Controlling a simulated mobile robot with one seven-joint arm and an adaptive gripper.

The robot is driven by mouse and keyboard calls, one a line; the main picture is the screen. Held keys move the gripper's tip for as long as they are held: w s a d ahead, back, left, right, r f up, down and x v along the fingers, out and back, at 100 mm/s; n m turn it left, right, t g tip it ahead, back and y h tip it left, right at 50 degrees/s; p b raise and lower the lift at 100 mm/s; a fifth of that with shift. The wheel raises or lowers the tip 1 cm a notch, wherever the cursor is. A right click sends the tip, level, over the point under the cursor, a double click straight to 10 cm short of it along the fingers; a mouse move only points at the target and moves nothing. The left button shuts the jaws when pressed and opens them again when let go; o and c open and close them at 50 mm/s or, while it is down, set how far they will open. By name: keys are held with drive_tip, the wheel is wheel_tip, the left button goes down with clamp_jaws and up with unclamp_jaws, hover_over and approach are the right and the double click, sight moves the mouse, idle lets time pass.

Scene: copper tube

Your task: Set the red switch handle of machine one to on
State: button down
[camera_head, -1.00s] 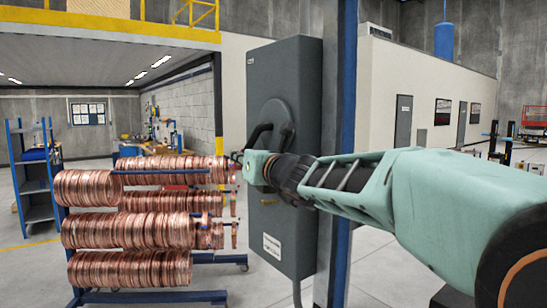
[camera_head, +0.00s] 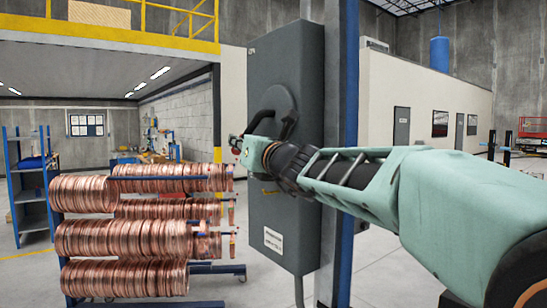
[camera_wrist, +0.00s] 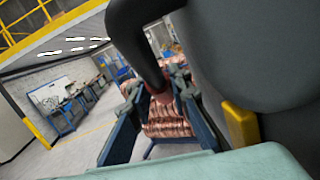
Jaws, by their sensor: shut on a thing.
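The machine's tall dark grey cabinet (camera_head: 284,215) stands in the middle of the head view. A round dark switch with a curved black handle (camera_head: 263,116) is on its front. My arm reaches in from the right, and my gripper (camera_head: 238,146) is at the handle's outer end. In the wrist view the black handle (camera_wrist: 140,50) comes down from the top. Its reddish end (camera_wrist: 161,96) lies between the two fingers of my gripper (camera_wrist: 160,112), which are shut on it. The gripper hides part of the handle in the head view.
A rack of copper tube coils (camera_head: 125,238) stands close on the left of the cabinet. A yellow piece (camera_wrist: 240,126) sticks out from the cabinet beside my gripper. A blue post (camera_head: 347,70) rises on the cabinet's right.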

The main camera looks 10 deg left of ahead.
drive_tip(key=shift+r, duration=0.1)
idle(0.3)
drive_tip(key=c, duration=2)
unclamp_jaws()
drive_tip(key=shift+c, duration=0.2)
drive_tip(key=shift+r, duration=0.15)
